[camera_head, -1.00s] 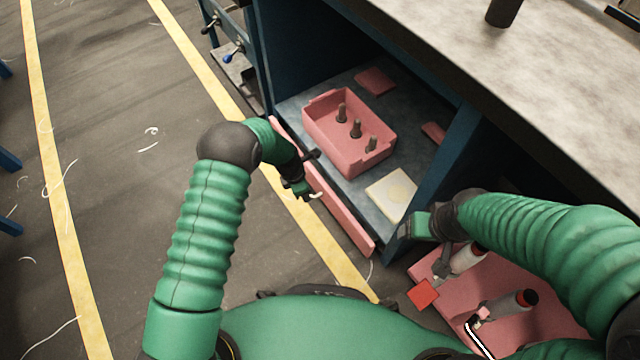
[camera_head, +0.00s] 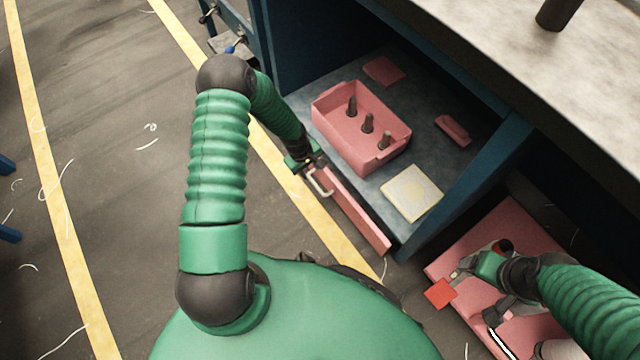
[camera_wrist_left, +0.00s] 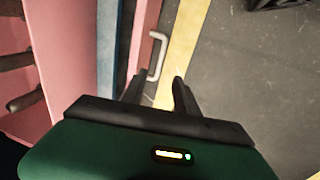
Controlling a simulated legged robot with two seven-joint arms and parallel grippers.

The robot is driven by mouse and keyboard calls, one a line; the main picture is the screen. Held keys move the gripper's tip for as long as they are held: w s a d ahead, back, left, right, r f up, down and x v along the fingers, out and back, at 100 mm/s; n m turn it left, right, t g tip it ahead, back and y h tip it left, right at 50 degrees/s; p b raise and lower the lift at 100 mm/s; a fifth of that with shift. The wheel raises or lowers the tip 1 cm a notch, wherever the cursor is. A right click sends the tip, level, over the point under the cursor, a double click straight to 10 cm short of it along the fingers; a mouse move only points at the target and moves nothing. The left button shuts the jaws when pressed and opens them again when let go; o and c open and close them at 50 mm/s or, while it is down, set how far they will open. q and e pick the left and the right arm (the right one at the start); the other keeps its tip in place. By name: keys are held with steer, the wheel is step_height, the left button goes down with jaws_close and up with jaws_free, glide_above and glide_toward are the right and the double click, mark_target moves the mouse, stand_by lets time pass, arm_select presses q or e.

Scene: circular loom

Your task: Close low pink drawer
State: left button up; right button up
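The long pink drawer front (camera_head: 357,215) runs along the lower front edge of the blue cabinet, with a pale bar handle (camera_head: 320,184) on its outer face. How far the drawer stands out is hard to tell. My left gripper (camera_head: 308,164) is just beside the handle, above the drawer front's far part. In the left wrist view my left gripper (camera_wrist_left: 158,88) has its fingers apart and empty, and the handle (camera_wrist_left: 157,55) lies just beyond the tips. My right gripper (camera_head: 460,277) is low over a pink surface at the lower right; its finger gap is unclear.
A pink bin (camera_head: 334,135) with several dark pegs stands on the cabinet's grey shelf, near a cream pad (camera_head: 412,193). Open floor lies left of the cabinet.

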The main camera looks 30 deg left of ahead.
arm_select(q)
steer(key=f+b, duration=0.2)
steer(key=f, duration=0.2)
steer(key=w+f+b, duration=0.1)
steer(key=f+b, duration=0.1)
steer(key=f, duration=0.2)
steer(key=w+f+b, duration=0.1)
steer(key=f+b, duration=0.1)
steer(key=f, duration=0.2)
steer(key=shift+d+f+b, duration=0.15)
steer(key=shift+f+b, duration=0.2)
steer(key=shift+d+f, duration=0.1)
steer(key=shift+f, duration=0.1)
jaws_close()
stand_by(0.4)
